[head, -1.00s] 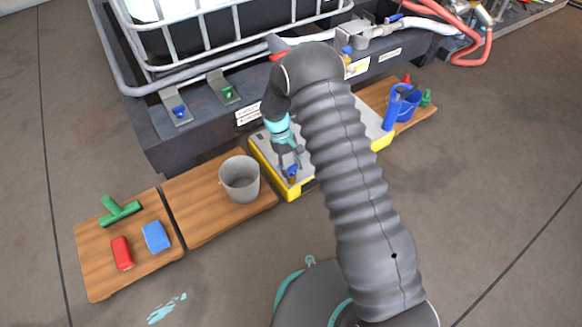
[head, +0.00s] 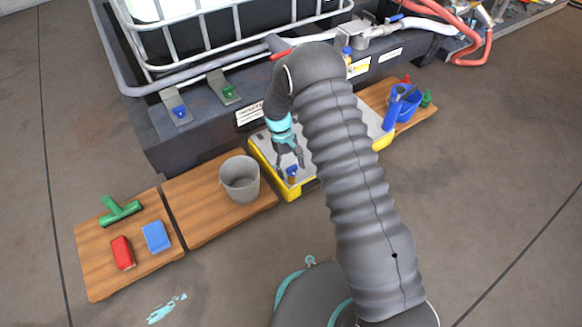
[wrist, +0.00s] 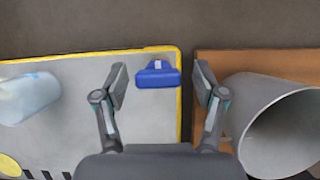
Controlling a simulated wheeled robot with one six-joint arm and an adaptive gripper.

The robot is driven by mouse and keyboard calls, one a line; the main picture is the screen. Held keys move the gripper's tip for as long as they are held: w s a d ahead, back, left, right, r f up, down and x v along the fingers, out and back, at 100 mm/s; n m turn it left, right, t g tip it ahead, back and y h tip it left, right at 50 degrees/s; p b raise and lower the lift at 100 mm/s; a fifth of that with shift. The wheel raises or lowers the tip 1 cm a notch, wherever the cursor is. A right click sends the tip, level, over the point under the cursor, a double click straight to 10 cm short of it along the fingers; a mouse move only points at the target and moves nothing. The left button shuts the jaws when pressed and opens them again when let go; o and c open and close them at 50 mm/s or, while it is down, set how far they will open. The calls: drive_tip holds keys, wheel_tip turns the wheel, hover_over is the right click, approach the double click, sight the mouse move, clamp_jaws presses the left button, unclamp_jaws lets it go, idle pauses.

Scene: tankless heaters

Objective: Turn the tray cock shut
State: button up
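The tray cock (head: 292,171) has a blue handle over a brass-coloured body and sits at the near edge of the yellow-rimmed grey tray (head: 264,158). In the wrist view its blue handle (wrist: 157,75) lies left to right, close to the tray's corner, and hides the body below. My gripper (head: 290,162) is above the cock with its fingers spread. In the wrist view my gripper (wrist: 161,80) is open, one finger on each side of the handle, with gaps showing. Nothing is held.
A grey bucket (head: 240,178) stands on a wooden board left of the tray, near the right finger in the wrist view. A pale bluish container (wrist: 28,97) is on the tray. The dark tank base (head: 190,135) rises behind.

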drive_tip(key=shift+r, duration=0.1)
drive_tip(key=v, duration=1.2)
idle(0.4)
